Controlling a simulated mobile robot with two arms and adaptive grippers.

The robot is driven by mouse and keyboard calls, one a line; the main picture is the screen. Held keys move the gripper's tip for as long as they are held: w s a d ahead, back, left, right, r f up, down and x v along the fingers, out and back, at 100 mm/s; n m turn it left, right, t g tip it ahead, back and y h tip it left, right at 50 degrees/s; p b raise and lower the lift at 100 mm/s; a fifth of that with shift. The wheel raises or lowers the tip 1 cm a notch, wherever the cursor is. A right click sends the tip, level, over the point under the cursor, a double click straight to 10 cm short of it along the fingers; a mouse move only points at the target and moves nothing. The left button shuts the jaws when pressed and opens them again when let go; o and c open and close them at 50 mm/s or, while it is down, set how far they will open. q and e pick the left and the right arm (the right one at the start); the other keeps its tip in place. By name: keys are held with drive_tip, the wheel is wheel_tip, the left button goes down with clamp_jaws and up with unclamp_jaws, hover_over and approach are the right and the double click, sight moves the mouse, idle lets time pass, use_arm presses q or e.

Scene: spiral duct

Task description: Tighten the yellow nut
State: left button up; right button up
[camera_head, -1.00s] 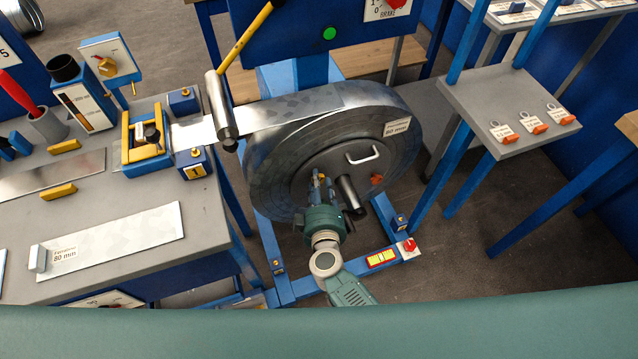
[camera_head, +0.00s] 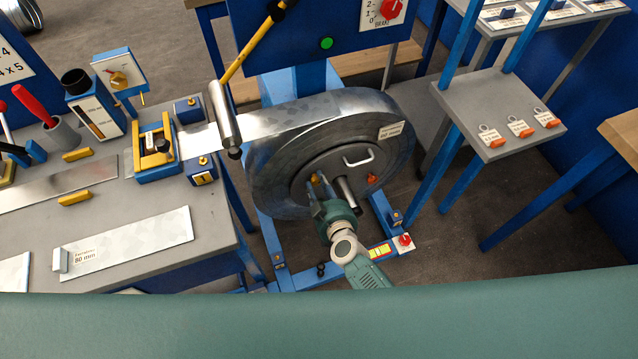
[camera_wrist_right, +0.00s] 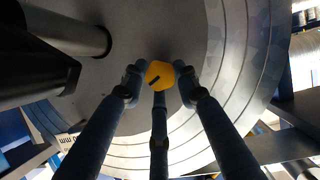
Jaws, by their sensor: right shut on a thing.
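The yellow nut (camera_wrist_right: 159,74) sits on the grey face of the coil reel (camera_head: 300,185), left of the spindle (camera_head: 346,190) in the head view. In the right wrist view it lies between the blue fingertips of my right gripper (camera_wrist_right: 160,82), with a dark mark on its face. My right gripper also shows in the head view (camera_head: 319,192), with its fingers at the reel's face and closed around the nut. The fingers and palm partly hide the nut in the head view. My left gripper is not in view.
The spindle and a white handle (camera_head: 360,158) stick out near the gripper. The blue stand's foot (camera_head: 385,215) lies below. A grey workbench (camera_head: 215,235) stands left, and a shelf with tags (camera_head: 470,105) stands right.

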drive_tip(key=shift+s+f, duration=0.3)
drive_tip(key=shift+f, duration=0.1)
drive_tip(key=o, duration=0.9)
drive_tip(key=shift+o, duration=1.1)
drive_tip(key=shift+w, duration=0.1)
drive_tip(key=shift+w+r, duration=0.1)
drive_tip(key=shift+r, duration=0.1)
drive_tip(key=v, duration=1.2)
drive_tip(key=shift+d, duration=0.1)
